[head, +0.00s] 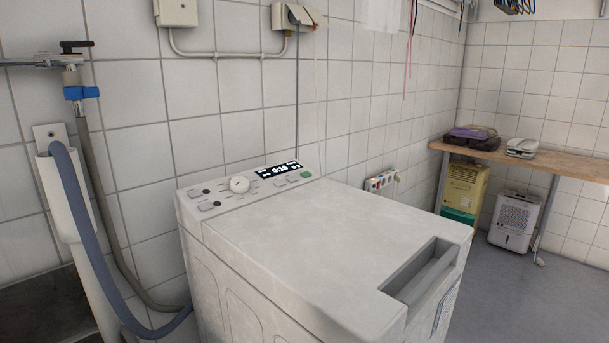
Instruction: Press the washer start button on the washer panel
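The white top-loading washer (310,232) stands in the middle of the head view against the tiled wall. Its control panel (220,193) runs along the back edge of the top. A small green button (306,174) sits at the right end of the panel, below the display. The lid is closed, with a recessed handle (425,271) at the front. Neither of my grippers is in view.
A wooden shelf (560,166) and a white dehumidifier (514,220) are at the right. Grey floor is clear there.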

